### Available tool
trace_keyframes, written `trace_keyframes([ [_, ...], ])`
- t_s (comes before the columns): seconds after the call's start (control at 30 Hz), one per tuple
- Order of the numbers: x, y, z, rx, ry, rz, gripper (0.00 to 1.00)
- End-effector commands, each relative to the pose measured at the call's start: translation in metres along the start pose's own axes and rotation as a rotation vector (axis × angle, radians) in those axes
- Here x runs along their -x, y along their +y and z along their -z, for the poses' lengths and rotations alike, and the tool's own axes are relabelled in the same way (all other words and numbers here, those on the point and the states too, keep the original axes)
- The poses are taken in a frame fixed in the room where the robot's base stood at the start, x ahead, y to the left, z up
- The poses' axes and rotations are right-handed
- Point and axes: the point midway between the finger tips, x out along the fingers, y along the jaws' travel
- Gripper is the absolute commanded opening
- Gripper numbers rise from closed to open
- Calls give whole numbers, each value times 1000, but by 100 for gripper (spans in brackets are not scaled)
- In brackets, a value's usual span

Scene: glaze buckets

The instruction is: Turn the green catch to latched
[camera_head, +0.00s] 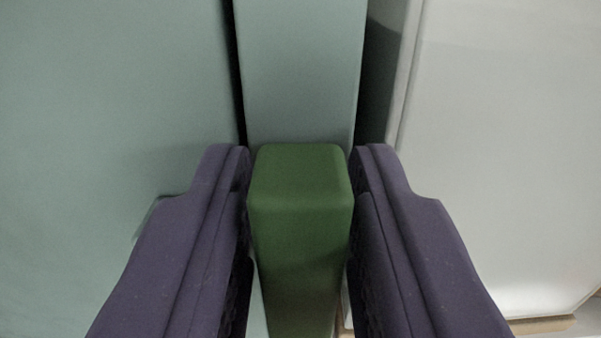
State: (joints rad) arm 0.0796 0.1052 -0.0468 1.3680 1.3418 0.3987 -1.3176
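The green catch (301,235) is a block with rounded edges in the lower middle of the view, its long side running down the picture. My gripper (301,170) has its two purple fingers on either side of the catch. Both fingers lie against its sides or very close to them, with almost no gap showing. The inner finger faces are mostly hidden, so firm contact is hard to see. The lower end of the catch runs out of the picture.
A pale blue-green upright strip (302,70) stands behind the catch. A wide panel of the same colour (110,90) lies to the left, past a narrow dark gap. A white panel (505,150) fills the right, past a dark recess. A brown edge shows at bottom right.

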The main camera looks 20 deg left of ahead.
Motion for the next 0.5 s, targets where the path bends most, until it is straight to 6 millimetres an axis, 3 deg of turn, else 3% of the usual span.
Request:
trace_keyframes([
  [0.07,0,0,0,0,0,0,30],
  [0.2,0,0,0,0,0,0,0],
  [0.5,0,1,-1,-23,0,0,0],
])
